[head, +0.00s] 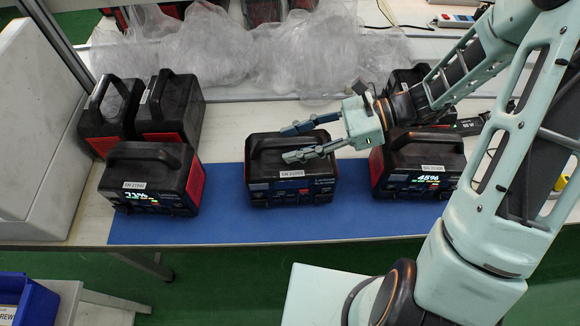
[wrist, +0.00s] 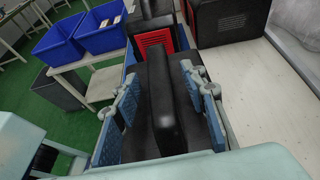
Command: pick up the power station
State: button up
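The middle power station (head: 292,190), black with red sides, stands upright on the blue mat (head: 240,228) in the head view, with its display dark. My gripper (head: 285,145) is at its top, the fingers pointing left along the handle. In the wrist view the black handle (wrist: 170,115) lies between the two spread fingers of my gripper (wrist: 160,72). A gap shows on the left finger's side; the right finger is close to the handle, and I cannot tell if it touches. The gripper is open.
More black units (head: 170,108) stand behind. Clear plastic bags (head: 300,50) lie at the back. Blue bins (wrist: 100,32) stand off the table.

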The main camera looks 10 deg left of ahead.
jog(key=shift+s+a+f, duration=0.15)
jog(key=shift+a+f, duration=0.15)
jog(key=shift+a, duration=0.35)
grip_shut()
jog(key=shift+r, duration=0.2)
